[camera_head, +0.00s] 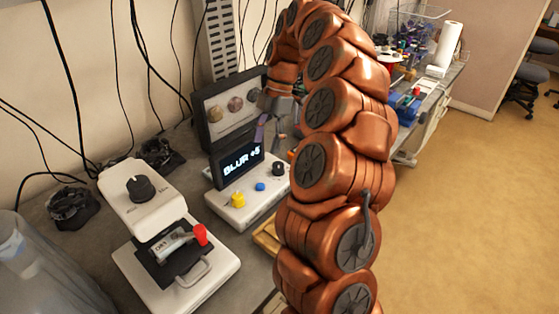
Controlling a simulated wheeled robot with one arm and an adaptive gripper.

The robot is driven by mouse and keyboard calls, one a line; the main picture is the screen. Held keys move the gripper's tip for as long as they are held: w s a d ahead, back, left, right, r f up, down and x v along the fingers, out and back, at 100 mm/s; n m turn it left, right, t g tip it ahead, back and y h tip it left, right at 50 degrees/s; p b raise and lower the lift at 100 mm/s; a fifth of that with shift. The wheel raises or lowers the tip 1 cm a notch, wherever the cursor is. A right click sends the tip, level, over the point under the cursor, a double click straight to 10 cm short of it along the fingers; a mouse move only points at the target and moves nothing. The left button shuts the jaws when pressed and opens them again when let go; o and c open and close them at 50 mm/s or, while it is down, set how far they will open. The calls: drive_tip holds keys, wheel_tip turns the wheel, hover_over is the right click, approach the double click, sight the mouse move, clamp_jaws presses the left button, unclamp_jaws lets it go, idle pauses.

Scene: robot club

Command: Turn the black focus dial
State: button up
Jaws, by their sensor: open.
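A white console (238,206) with a dark display (238,165) reading "BLUR +5" stands on the grey bench. A small black dial (278,168) sits at the right of its control panel, with a blue button (260,187) and a yellow knob (237,200) to its left. Another black dial (140,187) tops the white device at the left; its small print is hard to read. My gripper (270,128) hangs open and empty above and behind the console's black dial, apart from it. My arm covers the space right of the console.
The left device has a red-tipped part (199,235) and a metal handle (196,273). A dark panel with round discs (236,104) stands behind the console. A clear container (40,275) is at the lower left. Black cables hang along the wall. Open floor lies at right.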

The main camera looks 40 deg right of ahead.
drive_tip(key=n, duration=0.2)
approach(279, 164)
drive_tip(key=f, duration=0.2)
drive_tip(key=shift+a+p+x, duration=0.15)
drive_tip(key=shift+p+x, duration=0.55)
drive_tip(key=shift+x, duration=1.25)
drive_tip(key=shift+a+p+x, duration=0.15)
drive_tip(key=shift+p+x, duration=0.5)
drive_tip(key=shift+x, duration=1.3)
drive_tip(key=shift+s+r, duration=0.1)
drive_tip(key=shift+c, duration=0.2)
drive_tip(key=c, duration=1.1)
drive_tip(key=shift+m+y+b, duration=0.3)
drive_tip(key=shift+m+b, duration=0.1)
drive_tip(key=shift+b, duration=0.05)
